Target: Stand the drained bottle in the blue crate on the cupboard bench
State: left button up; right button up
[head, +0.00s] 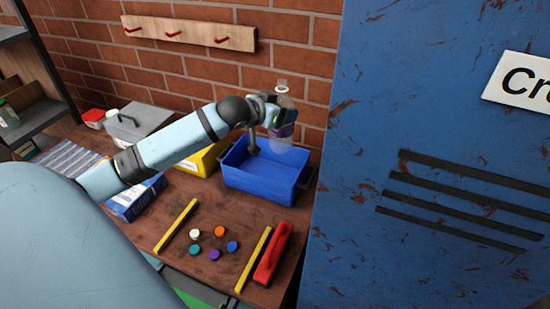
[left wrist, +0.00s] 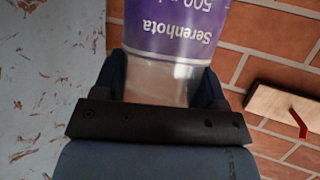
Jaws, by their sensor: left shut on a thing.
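A clear bottle (head: 283,101) with a purple label is held upright above the blue crate (head: 262,187), near its back right part. My left gripper (head: 283,116) is shut around the bottle. In the left wrist view the bottle (left wrist: 180,35) shows its purple label, with "Serenhota" upside down, between the fingers of the gripper (left wrist: 165,85). The crate stands on the wooden bench (head: 180,243), and the part of its inside that shows looks empty. My right gripper is in neither view.
A tall blue cupboard (head: 420,110) stands close to the crate's right. A yellow bin (head: 203,160) is left of the crate. Several coloured caps, yellow strips and a red-handled tool (head: 272,255) lie in front. A brick wall with a peg rail (head: 188,33) is behind.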

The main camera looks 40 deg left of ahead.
pick_arm(q)
notch_tip(320, 180, down, 20)
jog(key=shift+w+a+r, duration=0.15)
jog(key=shift+w+a, duration=0.1)
jog(key=shift+a, duration=0.1)
dwell(0.4)
jog(key=o, duration=1.4)
jog(key=v, duration=1.2)
